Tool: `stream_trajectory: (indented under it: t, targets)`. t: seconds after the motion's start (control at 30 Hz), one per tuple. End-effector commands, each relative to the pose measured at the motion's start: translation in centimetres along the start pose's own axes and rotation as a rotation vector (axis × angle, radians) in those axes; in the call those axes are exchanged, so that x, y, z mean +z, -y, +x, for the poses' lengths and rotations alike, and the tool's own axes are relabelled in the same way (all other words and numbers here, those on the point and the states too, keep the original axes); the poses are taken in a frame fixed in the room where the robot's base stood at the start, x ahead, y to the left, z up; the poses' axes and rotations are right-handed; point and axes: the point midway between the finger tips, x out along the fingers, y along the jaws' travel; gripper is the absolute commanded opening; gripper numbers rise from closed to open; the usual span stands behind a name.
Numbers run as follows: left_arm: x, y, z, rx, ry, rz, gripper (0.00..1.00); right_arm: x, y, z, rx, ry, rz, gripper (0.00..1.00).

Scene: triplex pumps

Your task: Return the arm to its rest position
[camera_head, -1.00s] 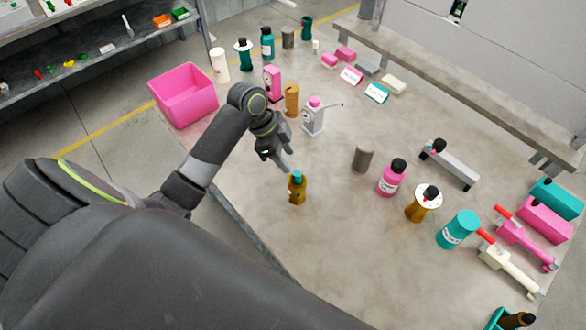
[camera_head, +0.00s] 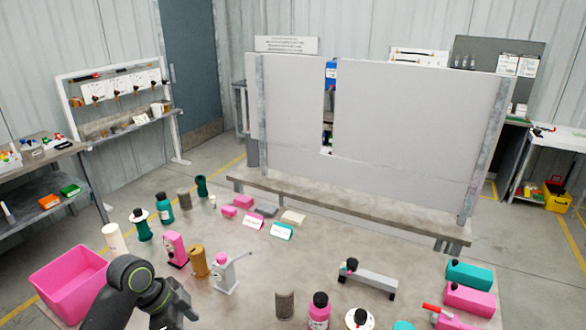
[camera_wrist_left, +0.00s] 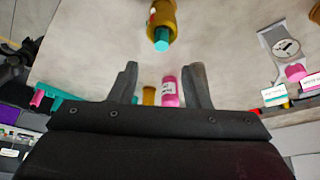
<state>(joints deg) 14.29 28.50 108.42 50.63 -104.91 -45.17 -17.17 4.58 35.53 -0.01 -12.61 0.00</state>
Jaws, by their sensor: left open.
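My left arm (camera_head: 135,290) comes in at the lower left of the head view, with its wrist at the bottom edge and the fingertips out of frame. In the left wrist view my left gripper (camera_wrist_left: 164,75) is open, its two dark fingers apart with nothing held. An amber bottle with a teal cap (camera_wrist_left: 161,22) shows past the fingertips at the top of that view, apart from them. This bottle is out of the head view now. A pink bottle (camera_wrist_left: 169,92) appears between the fingers, farther off. My right gripper is not in view.
A pink bin (camera_head: 68,284) stands left of my arm. Close by are a pink dispenser (camera_head: 175,250), a brown one (camera_head: 197,262) and a white pump (camera_head: 224,274). A grey cylinder (camera_head: 284,304) and a pink bottle (camera_head: 319,312) stand right. A grey partition (camera_head: 420,130) rises behind the table.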

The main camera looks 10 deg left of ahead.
Motion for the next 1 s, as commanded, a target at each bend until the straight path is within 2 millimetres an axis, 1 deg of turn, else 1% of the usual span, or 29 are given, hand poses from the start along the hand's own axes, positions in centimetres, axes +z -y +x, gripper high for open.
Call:
stream_trajectory:
  t: [0.17, 0.2, 0.3, 0.37, 0.4, 0.5, 0.6, 0.77, 0.93, 1.0]
  targets:
    - [2.6, -4.1, 3.1, -0.053, 0.038, -0.181, 0.43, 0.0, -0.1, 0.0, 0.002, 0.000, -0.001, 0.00]
    - [3.3, -5.4, 3.8, -0.077, 0.047, -0.242, 0.43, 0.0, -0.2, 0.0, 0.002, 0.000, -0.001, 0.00]
    - [5.3, -8.5, 4.8, -0.145, 0.070, -0.403, 0.43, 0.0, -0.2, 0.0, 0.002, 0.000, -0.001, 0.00]
    - [6.4, -10.4, 5.1, -0.190, 0.081, -0.501, 0.43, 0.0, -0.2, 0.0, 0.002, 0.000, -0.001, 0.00]
    - [7.1, -11.6, 5.2, -0.221, 0.088, -0.565, 0.43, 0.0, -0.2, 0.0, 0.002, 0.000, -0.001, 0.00]
    - [8.7, -14.1, 4.8, -0.296, 0.100, -0.707, 0.43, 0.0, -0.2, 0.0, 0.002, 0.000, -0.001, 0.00]
    - [10.0, -16.0, 4.2, -0.361, 0.110, -0.822, 0.43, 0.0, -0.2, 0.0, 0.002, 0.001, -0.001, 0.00]
    - [11.6, -18.6, 2.9, -0.453, 0.122, -0.971, 0.43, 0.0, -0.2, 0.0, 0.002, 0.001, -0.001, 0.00]
    - [13.2, -20.9, 1.1, -0.548, 0.134, -1.109, 0.43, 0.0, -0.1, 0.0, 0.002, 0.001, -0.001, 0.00]
    - [13.8, -20.1, 3.0, -0.541, 0.139, -1.106, 0.43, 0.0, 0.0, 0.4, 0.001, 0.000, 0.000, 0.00]
